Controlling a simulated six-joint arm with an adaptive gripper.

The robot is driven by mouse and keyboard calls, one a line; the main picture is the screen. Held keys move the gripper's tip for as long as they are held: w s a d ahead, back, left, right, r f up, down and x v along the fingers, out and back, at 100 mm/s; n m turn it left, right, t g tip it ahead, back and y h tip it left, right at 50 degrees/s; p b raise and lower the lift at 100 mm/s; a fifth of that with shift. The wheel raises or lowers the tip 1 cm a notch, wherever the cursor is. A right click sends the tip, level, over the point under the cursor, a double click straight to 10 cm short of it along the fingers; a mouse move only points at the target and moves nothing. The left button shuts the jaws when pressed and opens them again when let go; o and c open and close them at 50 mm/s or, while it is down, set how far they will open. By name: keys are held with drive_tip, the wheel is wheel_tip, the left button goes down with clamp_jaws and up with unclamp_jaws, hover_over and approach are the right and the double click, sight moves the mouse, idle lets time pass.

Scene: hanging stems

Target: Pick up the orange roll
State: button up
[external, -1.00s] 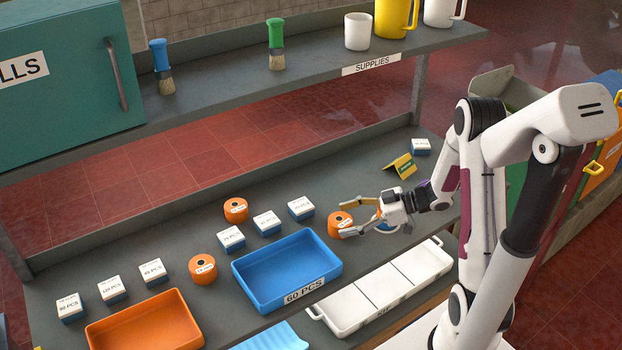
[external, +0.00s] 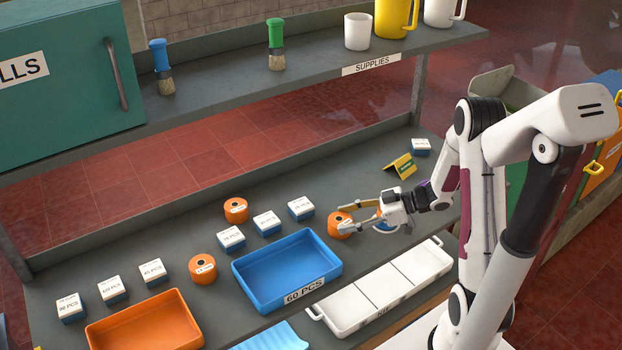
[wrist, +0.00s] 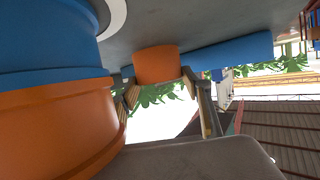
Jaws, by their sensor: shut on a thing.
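Three orange rolls lie on the grey table. The nearest to my arm, the right-hand orange roll (external: 339,224), stands between the fingers of my gripper (external: 347,217). In the wrist view this orange roll (wrist: 156,65) sits between the two fingertips (wrist: 160,78). My gripper is shut on it, and the roll is still at table level. A second orange roll (external: 236,210) stands further back on the left. A third orange roll (external: 203,269) stands left of the blue tray.
A blue tray (external: 250,290) labelled 60 PCS is close to the held roll's left. A white divided tray (external: 325,318) and an orange tray (external: 100,345) lie in front. Several small white-and-blue boxes (external: 301,208) stand around. A shelf (external: 320,68) runs above the back.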

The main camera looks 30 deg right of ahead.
sight(347, 220)
drive_tip(key=shift+r, duration=0.15)
wheel_tip(347, 220, up, 10)
idle(0.8)
drive_tip(key=shift+a, duration=0.1)
idle(0.5)
